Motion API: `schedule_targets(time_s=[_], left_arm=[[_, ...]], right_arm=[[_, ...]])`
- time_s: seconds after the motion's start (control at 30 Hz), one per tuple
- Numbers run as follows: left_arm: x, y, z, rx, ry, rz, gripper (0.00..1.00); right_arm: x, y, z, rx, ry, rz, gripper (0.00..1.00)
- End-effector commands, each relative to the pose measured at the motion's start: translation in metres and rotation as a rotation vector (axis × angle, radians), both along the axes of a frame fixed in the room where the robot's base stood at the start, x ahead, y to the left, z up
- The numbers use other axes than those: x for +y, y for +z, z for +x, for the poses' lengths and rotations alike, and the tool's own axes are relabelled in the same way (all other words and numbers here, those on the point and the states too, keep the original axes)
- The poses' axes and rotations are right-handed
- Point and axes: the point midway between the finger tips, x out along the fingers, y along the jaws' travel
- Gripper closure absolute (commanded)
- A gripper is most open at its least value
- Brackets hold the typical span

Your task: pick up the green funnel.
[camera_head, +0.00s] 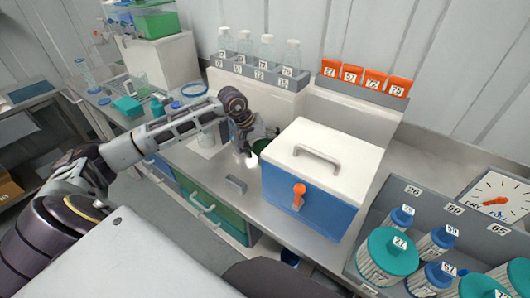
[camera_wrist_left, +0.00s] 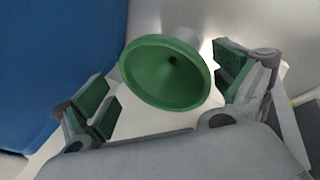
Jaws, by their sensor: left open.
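The green funnel (camera_head: 261,146) shows only in part in the head view, between my left gripper and the blue box. In the left wrist view the funnel (camera_wrist_left: 165,73) has its wide round mouth facing the camera, with a pale piece behind its rim. My left gripper (camera_head: 250,152) is open above the counter, just left of the blue box. In the wrist view its green-padded fingers (camera_wrist_left: 168,98) stand apart on either side of the funnel, nearer the right one. I see no firm grip on it. My right gripper is not in view.
A blue box with a white lid (camera_head: 323,165) stands close right of the gripper. Behind are a grey rack of bottles (camera_head: 258,72) and orange numbered tags (camera_head: 366,77). A small grey block (camera_head: 236,184) lies in front. Teal-lidded jars (camera_head: 393,251) fill a tray at right.

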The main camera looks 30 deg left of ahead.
Motion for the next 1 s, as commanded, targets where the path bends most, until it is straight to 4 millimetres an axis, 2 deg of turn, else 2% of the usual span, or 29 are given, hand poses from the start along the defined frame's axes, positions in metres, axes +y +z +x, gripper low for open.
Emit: schedule_targets(time_s=[0.23, 1.0], left_arm=[[0.0001, 0.0003, 0.0, 0.0, 0.0, 0.0, 0.03], [0.0002, 0.0, -0.0001, 0.001, 0.0, 0.001, 1.0]], right_arm=[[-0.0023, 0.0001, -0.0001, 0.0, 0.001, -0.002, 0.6], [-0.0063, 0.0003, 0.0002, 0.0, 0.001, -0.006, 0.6]])
